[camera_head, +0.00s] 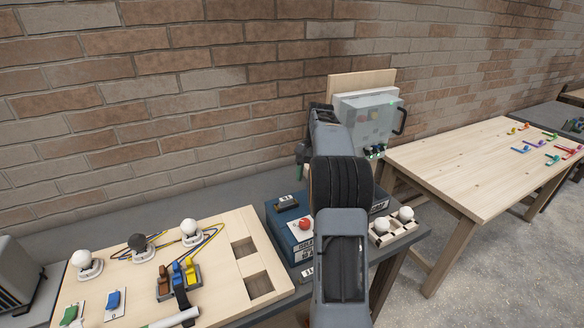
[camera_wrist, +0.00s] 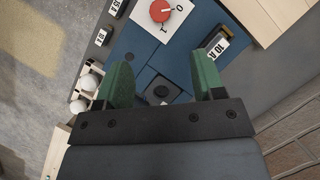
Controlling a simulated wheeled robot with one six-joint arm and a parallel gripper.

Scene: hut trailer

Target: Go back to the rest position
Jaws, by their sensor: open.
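My gripper (camera_wrist: 162,85) shows in the wrist view with its two green fingers spread apart and nothing between them. It hangs over a blue box (camera_wrist: 140,50) with a red knob (camera_wrist: 160,10) on a white plate. A black square part with a round centre (camera_wrist: 161,91) sits on the box between the fingers in the picture. In the head view my arm hides most of the gripper. The blue box (camera_head: 285,232) stands on the grey bench behind and left of my arm, with its red knob (camera_head: 305,224) visible.
A wooden board (camera_head: 215,290) with bulbs, levers and two square recesses lies at left. White balls in a small rack (camera_head: 393,228) stand right of my arm. A grey panel box (camera_head: 368,120) stands behind. A wooden table (camera_head: 470,170) is at right, with open floor (camera_head: 480,270) before it.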

